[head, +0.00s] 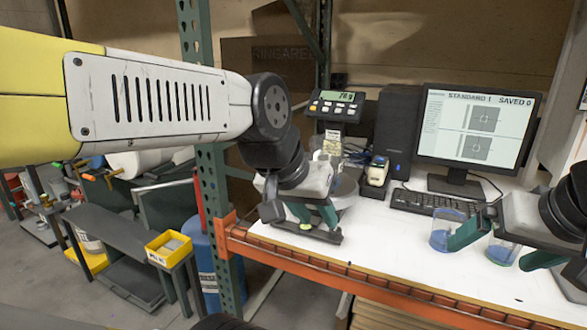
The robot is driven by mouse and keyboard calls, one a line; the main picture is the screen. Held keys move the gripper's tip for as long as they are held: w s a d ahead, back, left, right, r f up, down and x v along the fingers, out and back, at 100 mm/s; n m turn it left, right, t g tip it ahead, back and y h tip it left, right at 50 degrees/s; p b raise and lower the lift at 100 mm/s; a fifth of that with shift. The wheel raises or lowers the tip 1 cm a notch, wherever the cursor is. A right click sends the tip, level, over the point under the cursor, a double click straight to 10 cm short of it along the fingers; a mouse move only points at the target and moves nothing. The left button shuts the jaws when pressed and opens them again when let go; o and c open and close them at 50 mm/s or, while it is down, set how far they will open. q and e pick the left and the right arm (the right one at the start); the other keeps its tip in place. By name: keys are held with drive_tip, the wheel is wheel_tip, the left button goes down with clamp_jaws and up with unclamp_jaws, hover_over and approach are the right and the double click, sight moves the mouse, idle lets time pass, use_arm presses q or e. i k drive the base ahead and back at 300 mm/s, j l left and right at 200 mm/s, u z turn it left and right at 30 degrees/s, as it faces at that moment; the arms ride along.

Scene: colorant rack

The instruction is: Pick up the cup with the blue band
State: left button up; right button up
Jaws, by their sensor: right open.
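A clear cup with a blue band (440,234) stands on the white bench, partly covered by a finger of my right gripper. A second clear cup (502,251), with a blue-green tint low down, stands to its right. My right gripper (490,254) is open, with its green fingers spread. In the picture the second cup shows between these fingers, and the blue-banded cup is at the outer side of the left finger. I cannot tell whether the finger touches either cup. My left gripper (308,216) is low over the bench's left end; its jaw opening is unclear.
A scale display (336,105), a dark computer tower (398,125), a monitor (478,127) and a keyboard (428,203) stand along the back of the bench. A small handheld device (377,172) is left of the keyboard. The orange front beam (345,283) edges the bench. The front middle is clear.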

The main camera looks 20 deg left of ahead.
sight(446, 220)
drive_tip(key=u, duration=0.6)
drive_tip(key=z, duration=1.05)
drive_tip(key=u, duration=1)
drive_tip(key=k+l+u, duration=0.35)
drive_tip(key=k+u, duration=0.15)
drive_tip(key=u, duration=0.15)
drive_tip(key=k+l+u, duration=0.15)
drive_tip(key=k+u, duration=0.2)
drive_tip(key=i+l, duration=0.1)
drive_tip(key=l, duration=0.85)
drive_tip(key=i+z, duration=0.05)
